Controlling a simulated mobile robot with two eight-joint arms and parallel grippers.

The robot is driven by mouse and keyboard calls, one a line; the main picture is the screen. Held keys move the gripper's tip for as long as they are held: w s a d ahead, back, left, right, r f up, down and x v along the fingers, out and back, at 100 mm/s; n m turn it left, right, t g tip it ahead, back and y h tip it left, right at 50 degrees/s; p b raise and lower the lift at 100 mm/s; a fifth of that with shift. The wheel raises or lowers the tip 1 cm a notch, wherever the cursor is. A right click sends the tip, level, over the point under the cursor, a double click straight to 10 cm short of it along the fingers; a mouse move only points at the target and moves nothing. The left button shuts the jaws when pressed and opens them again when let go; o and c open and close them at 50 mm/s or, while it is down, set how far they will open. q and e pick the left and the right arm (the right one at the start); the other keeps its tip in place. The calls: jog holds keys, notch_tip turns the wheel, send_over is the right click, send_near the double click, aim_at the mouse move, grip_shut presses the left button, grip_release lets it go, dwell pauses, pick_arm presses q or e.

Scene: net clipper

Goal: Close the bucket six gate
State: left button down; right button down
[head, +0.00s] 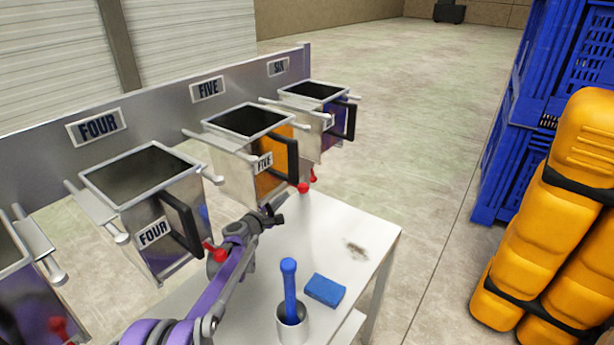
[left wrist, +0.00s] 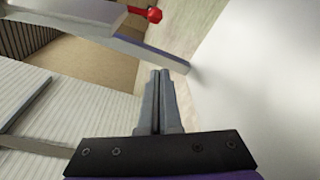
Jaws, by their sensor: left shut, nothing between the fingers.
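Bucket six (head: 306,129) is the farthest metal bucket in the row, under the SIX plate (head: 278,67). Its front has a purple panel and a black handle (head: 350,122). A red knob (head: 313,176) shows low beneath it; I cannot tell whether the gate is open. My left gripper (head: 273,210) is over the white table, nearer to me than bucket six and below bucket five, apart from both. In the left wrist view its fingers (left wrist: 159,78) are shut and empty. A red knob (left wrist: 153,15) on a metal part shows ahead there. My right gripper is out of view.
Bucket five (head: 232,152) and bucket four (head: 130,220) hang nearer, each with a black handle. The white table (head: 340,235) holds a blue sponge (head: 325,291) and a metal cup (head: 291,325) with a blue-handled tool. Blue crates and yellow bundles stand right.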

pick_arm(q)
jog(key=w+d+r+p, duration=0.1)
jog(key=w+d, duration=0.4)
jog(key=d, duration=0.2)
jog(key=shift+w+r, duration=0.15)
jog(key=shift+w, duration=0.25)
dwell(0.4)
dwell(0.3)
